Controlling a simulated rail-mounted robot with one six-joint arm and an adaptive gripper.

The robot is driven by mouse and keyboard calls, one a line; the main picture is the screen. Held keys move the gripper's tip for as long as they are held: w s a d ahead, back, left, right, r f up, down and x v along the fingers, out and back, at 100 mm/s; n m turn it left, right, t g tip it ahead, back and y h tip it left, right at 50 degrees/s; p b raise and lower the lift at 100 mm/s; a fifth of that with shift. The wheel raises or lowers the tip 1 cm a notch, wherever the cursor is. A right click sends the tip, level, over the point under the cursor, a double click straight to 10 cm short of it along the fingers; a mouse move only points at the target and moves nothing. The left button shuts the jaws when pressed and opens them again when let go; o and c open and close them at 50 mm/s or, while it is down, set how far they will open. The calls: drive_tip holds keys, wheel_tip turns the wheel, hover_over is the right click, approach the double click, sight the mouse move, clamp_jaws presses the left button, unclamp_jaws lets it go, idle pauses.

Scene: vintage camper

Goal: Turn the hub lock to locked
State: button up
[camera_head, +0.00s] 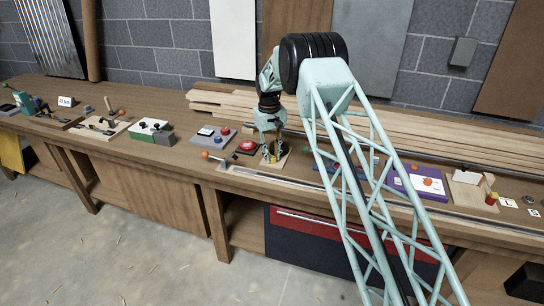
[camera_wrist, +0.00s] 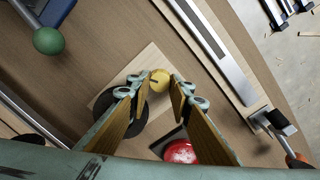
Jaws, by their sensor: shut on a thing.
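The hub lock shows in the wrist view as a yellow knob (camera_wrist: 160,77) and a black disc (camera_wrist: 132,127) on a pale wooden plate (camera_wrist: 148,57). My gripper (camera_wrist: 161,88) has a fingertip on each side of the knob and is shut on it. The fingers hide part of the disc and plate. In the head view my gripper (camera_head: 271,146) points down over the pale plate (camera_head: 283,161) on the bench. The lock is small there and mostly covered by the fingers. I cannot read any locked or unlocked mark.
A red button (camera_wrist: 181,152) sits close beside the plate. An orange-tipped lever (camera_head: 208,155) stands left of it near the bench's front edge. A metal rail (camera_wrist: 212,45) runs along that edge. Stacked boards (camera_head: 415,134) lie behind.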

sight(271, 157)
drive_tip(key=m, duration=0.5)
drive_tip(key=shift+w+m, duration=0.1)
drive_tip(key=shift+m, duration=0.3)
idle(0.4)
drive_tip(key=o, duration=0.6)
drive_tip(key=shift+c, duration=0.2)
drive_tip(key=shift+r, duration=0.15)
wheel_tip(271, 157, up, 12)
drive_tip(key=shift+a, duration=0.25)
idle(0.5)
